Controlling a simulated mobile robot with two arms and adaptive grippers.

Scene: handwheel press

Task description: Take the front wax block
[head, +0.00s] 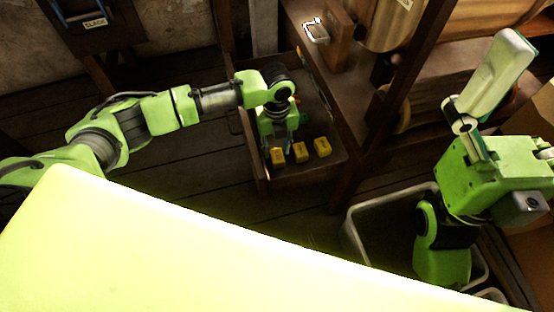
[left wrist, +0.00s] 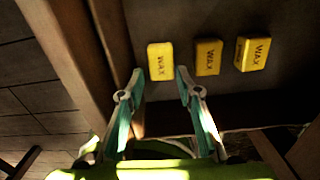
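Three yellow wax blocks lie in a row in an open wooden drawer (head: 312,178): the left one (head: 277,156), the middle one (head: 301,151) and the right one (head: 322,147). In the left wrist view, the left block (left wrist: 160,61), middle block (left wrist: 208,57) and right block (left wrist: 252,54) show "WAX" labels. My left gripper (head: 280,143) reaches down into the drawer. In the wrist view its two fingers (left wrist: 159,74) are spread, with the left block lined up between and just beyond the tips. I cannot see contact.
The drawer's wooden side wall (left wrist: 112,35) runs close beside the left finger. A wooden bench (head: 345,95) stands right of the drawer. A grey-rimmed bin (head: 355,235) is on the floor at lower right. Dark plank floor left of the drawer is clear.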

